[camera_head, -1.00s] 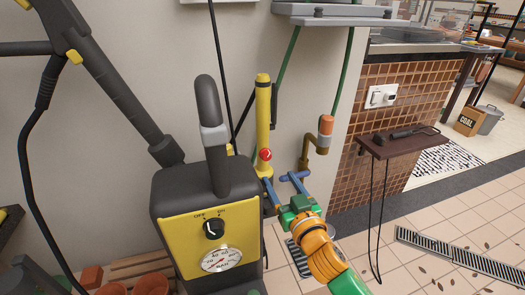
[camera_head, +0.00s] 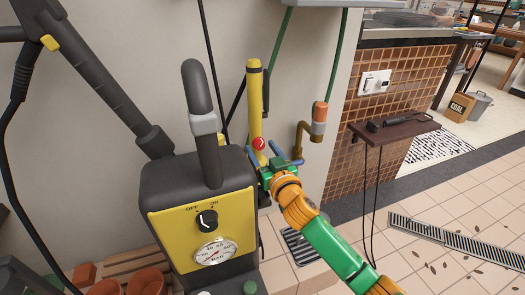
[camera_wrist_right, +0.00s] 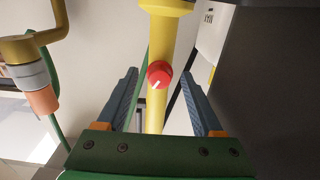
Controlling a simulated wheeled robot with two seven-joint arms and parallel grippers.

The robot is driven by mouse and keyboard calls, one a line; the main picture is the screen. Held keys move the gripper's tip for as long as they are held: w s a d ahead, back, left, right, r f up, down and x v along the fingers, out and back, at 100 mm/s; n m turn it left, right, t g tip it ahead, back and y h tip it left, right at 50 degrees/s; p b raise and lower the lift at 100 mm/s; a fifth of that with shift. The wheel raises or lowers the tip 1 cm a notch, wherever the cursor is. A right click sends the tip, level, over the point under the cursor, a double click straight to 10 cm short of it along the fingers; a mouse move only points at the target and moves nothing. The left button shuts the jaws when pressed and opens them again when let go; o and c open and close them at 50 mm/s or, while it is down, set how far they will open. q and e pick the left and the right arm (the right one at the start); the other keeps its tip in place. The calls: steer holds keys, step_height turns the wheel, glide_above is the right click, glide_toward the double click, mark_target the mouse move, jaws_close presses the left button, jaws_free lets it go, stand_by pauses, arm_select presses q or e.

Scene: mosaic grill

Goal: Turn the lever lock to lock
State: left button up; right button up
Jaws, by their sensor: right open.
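A red round knob (camera_head: 258,143) with a white mark sits on the front of an upright yellow tube (camera_head: 255,95); it looks like the lever lock. In the right wrist view the knob (camera_wrist_right: 159,74) is between my fingers, its white mark slanting to the lower left. My right gripper (camera_head: 274,158) is open just in front of and below the knob. Its two blue fingers (camera_wrist_right: 160,102) lie left and right of the tube, with gaps on both sides. I cannot tell the exact depth between fingertips and knob. My left gripper is not in view.
A black and yellow pressure washer (camera_head: 201,215) with a dial and gauge stands close left of my right gripper. A brass tap with an orange end (camera_head: 319,115) is close on its right. A small brown shelf (camera_head: 400,135) is farther right. The wall is behind.

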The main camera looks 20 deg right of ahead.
jaws_close()
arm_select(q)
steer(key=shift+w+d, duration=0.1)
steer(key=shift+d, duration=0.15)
